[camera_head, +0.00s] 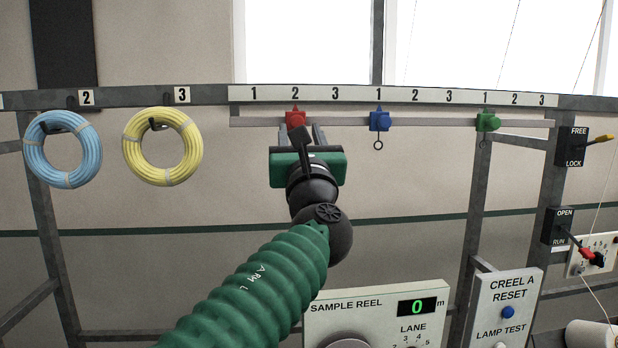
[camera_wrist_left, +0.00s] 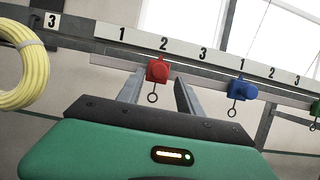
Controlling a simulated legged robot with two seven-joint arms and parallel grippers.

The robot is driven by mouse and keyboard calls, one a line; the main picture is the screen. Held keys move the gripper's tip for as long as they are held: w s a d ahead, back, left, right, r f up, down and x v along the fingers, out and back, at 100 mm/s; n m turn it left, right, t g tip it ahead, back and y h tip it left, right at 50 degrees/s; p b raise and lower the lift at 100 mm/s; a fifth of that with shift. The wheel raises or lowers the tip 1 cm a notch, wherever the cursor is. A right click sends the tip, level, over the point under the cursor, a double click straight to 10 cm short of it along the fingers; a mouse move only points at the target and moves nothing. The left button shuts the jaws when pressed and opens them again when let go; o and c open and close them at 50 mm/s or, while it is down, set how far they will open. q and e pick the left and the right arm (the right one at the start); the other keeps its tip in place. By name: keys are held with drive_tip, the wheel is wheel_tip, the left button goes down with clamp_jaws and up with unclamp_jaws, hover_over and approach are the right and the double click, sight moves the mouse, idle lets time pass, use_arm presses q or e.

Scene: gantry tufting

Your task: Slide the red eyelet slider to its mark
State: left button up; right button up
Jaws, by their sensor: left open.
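The red eyelet slider (camera_head: 295,117) sits on the rail (camera_head: 340,122) under the number 2 of the leftmost 1-2-3 scale (camera_head: 262,95). In the left wrist view the red slider (camera_wrist_left: 157,70) hangs its small ring below it, under the 2. My left gripper (camera_head: 305,136) is just below and in front of the slider. In the wrist view its open fingers (camera_wrist_left: 158,92) stand to either side of the slider's ring, with nothing held. Whether the fingers reach the slider's depth is unclear. My right gripper is in neither view.
A blue slider (camera_head: 379,121) sits under its 1, and a green slider (camera_head: 487,122) under its 1. Blue (camera_head: 62,150) and yellow (camera_head: 162,147) coils hang at left. Switch boxes (camera_head: 571,147) are at right, and a sample reel panel (camera_head: 375,318) is below.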

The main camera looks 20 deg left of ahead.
use_arm(q)
drive_tip(key=d+r+b+v, duration=0.1)
drive_tip(key=b+v, duration=0.4)
drive_tip(key=v, duration=0.9)
drive_tip(key=w+a+f+n+g+h+b, duration=0.1)
drive_tip(key=w+f+n+g+h+b, duration=0.25)
drive_tip(key=f, duration=1.75)
drive_tip(key=w+a+f+n+g+h+b, duration=0.1)
drive_tip(key=w+f+n+g+h, duration=0.3)
drive_tip(key=f, duration=1.7)
drive_tip(key=s+f+n+g+h+b, duration=0.1)
drive_tip(key=s+f+n+g, duration=0.2)
drive_tip(key=s+f+n, duration=0.4)
drive_tip(key=s+d+f+n+g+h+b, duration=0.1)
drive_tip(key=s+f+n+g, duration=0.2)
drive_tip(key=s+f+n, duration=0.5)
drive_tip(key=s+d+f+n+g+h+b, duration=0.1)
drive_tip(key=s+f+n, duration=0.6)
drive_tip(key=f, duration=1.2)
drive_tip(key=shift+s+d+g+h+b, duration=0.3)
drive_tip(key=shift+g+h, duration=0.25)
drive_tip(key=shift+g, duration=0.5)
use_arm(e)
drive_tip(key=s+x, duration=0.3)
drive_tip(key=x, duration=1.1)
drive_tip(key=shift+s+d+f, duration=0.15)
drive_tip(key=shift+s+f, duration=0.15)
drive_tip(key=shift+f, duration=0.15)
